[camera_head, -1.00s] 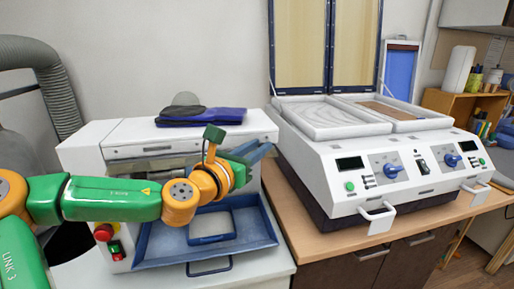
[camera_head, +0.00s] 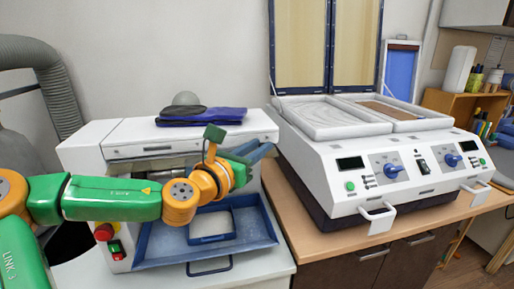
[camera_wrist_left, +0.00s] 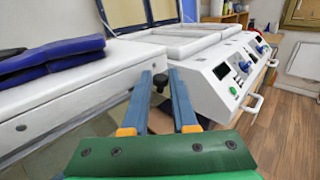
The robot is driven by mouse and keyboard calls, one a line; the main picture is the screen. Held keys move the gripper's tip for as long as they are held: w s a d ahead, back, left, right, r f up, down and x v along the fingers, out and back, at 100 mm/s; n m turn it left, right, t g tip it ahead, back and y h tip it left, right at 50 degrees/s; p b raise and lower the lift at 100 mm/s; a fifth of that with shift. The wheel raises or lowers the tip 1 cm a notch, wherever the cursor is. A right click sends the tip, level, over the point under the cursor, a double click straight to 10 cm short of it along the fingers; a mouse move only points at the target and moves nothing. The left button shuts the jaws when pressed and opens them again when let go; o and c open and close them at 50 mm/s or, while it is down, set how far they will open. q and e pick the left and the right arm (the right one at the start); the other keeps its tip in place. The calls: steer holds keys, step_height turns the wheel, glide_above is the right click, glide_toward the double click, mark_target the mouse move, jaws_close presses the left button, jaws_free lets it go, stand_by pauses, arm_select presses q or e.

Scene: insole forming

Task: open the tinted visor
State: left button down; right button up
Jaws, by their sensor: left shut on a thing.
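The white machine (camera_head: 90,160) on the left has a dark gap under its top, with a grey roller-like part inside and a blue tray (camera_head: 262,232) below. I cannot clearly make out a tinted visor on it. My left gripper (camera_head: 264,150) is at the machine's upper right front corner; its blue fingers point right and back. In the left wrist view the fingers (camera_wrist_left: 160,76) close around a black knob (camera_wrist_left: 160,83) beside the machine's white side. The fingers partly hide what the knob is fixed to. My right gripper is not in view.
Dark blue folded pads (camera_head: 200,116) lie on the machine's top. A white two-bay forming machine (camera_head: 345,180) with raised framed lids (camera_head: 300,45) stands to the right on a wooden-topped cabinet (camera_head: 300,235). A narrow gap separates the machines.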

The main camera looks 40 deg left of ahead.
arm_select(q)
steer(key=c, duration=1)
jaws_free()
steer(key=shift+w, duration=0.1)
